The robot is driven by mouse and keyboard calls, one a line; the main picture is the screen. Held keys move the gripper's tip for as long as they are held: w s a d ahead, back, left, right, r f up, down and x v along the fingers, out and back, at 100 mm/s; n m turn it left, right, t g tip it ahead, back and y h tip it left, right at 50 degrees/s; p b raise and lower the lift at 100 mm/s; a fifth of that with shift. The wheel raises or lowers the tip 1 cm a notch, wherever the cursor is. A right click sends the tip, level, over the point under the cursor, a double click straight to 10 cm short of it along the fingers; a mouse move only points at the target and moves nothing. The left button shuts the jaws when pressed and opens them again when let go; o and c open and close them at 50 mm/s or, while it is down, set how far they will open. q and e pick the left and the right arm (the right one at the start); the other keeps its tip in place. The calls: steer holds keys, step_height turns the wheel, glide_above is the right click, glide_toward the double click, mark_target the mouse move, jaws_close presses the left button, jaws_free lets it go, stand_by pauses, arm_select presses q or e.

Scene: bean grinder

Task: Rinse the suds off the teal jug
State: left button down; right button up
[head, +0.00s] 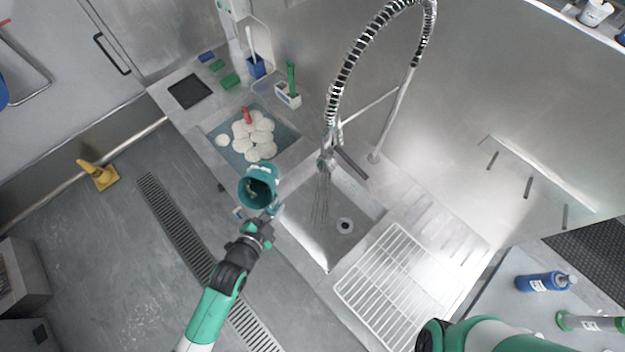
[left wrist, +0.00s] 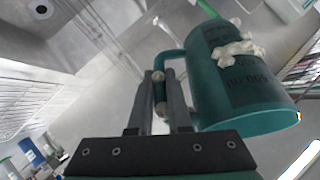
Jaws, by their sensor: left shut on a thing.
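The teal jug (head: 258,188) is held over the front edge between the soapy basin and the sink, its open mouth facing the head camera. My left gripper (head: 268,214) is shut on its handle. In the left wrist view the jug (left wrist: 228,92) shows dark lettering, with a white clump of suds (left wrist: 238,48) on its wall; the fingers (left wrist: 160,88) are around the handle. The spray head (head: 326,162) hangs over the sink (head: 312,232), with thin water streams falling from it. The jug is left of the streams, apart from them. My right gripper is out of view.
The left basin (head: 217,133) holds foamy suds and a red-handled item. A white wire rack (head: 392,285) lies right of the sink. A green-handled brush (head: 291,80) stands behind. The coiled hose (head: 345,75) arches above. The sink around the drain (head: 345,225) is empty.

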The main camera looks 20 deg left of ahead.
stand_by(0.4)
arm_select(q)
steer(key=shift+s+d, duration=0.1)
steer(key=shift+d, duration=0.45)
steer(key=shift+s+a+r+p, duration=0.1)
steer(key=shift+s+a+p, duration=0.05)
steer(key=shift+s+p, duration=0.35)
steer(key=s+a+p, duration=0.1)
steer(key=s+p, duration=0.1)
steer(key=s, duration=0.5)
steer(key=shift+a, duration=0.2)
steer(key=shift+w, duration=0.1)
stand_by(0.8)
